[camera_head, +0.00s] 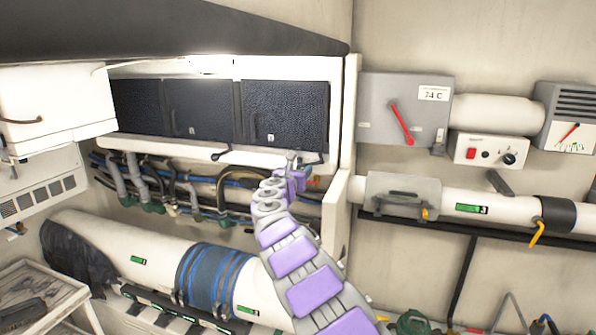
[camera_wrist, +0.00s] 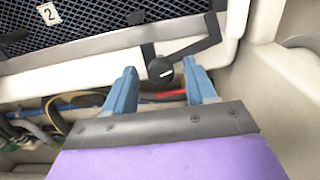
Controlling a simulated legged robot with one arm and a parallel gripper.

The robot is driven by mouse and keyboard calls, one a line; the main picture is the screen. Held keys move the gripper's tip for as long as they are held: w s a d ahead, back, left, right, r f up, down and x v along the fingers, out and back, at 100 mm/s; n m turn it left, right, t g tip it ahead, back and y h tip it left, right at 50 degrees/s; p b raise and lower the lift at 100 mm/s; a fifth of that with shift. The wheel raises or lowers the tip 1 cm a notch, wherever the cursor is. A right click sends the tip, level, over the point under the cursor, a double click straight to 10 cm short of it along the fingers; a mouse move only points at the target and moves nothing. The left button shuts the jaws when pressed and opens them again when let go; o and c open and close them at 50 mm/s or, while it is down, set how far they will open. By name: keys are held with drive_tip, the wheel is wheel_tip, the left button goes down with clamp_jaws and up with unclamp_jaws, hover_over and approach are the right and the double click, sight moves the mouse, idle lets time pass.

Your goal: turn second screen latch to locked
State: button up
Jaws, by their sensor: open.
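The second screen, a dark mesh panel (camera_head: 285,115) in a white frame, carries a "2" tag in the wrist view (camera_wrist: 48,13). Its latch (camera_wrist: 160,70) is a black round knob with a white mark, below the screen's lower right corner. A black arm runs from the knob up and right to a bar; a shorter black piece stands above it. My gripper (camera_wrist: 161,68) is open, its two blue fingers on either side of the knob with visible gaps. In the head view my gripper (camera_head: 291,172) is below the screen's lower edge and covers part of the latch area.
Another mesh screen (camera_head: 198,110) with its own black latch (camera_head: 222,154) is to the left. Hoses and cables (camera_head: 170,190) run below the screens. A white post (camera_head: 348,115) stands just right. A grey box with a red lever (camera_head: 401,122) is beyond it.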

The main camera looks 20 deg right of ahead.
clamp_jaws()
idle(0.6)
